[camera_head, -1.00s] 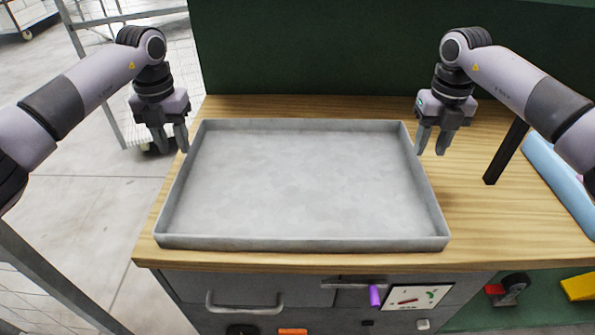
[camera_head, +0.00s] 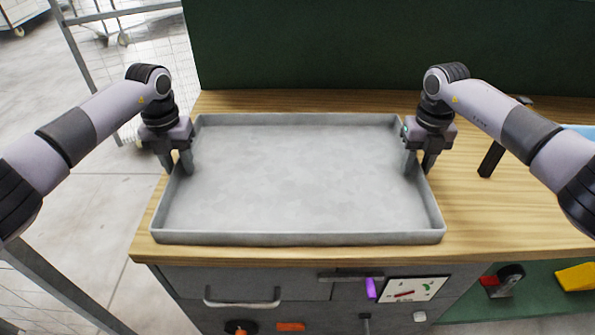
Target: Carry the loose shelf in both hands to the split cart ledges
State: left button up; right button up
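The loose shelf, a shallow grey metal tray with a low rim (camera_head: 298,238), lies flat on the wooden worktop. My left gripper (camera_head: 177,164) is at its left wall, one finger outside the rim and one inside. My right gripper (camera_head: 419,164) is at its right wall in the same way. Both grippers look open, with the walls between their spread fingers. Whether the fingers touch the walls cannot be made out. No split cart ledges can be made out clearly.
The wooden worktop (camera_head: 490,215) is clear to the right of the shelf, up to a dark post (camera_head: 491,159). A dark green panel (camera_head: 380,50) stands behind. A drawer handle (camera_head: 242,302) sits below the front edge. A wire cage cart (camera_head: 130,60) stands at the upper left.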

pick_arm(q)
grip_shut()
pick_arm(e)
grip_shut()
pick_arm(q)
jog(key=shift+r, duration=0.15)
pick_arm(e)
jog(key=shift+r, duration=0.15)
dwell(0.9)
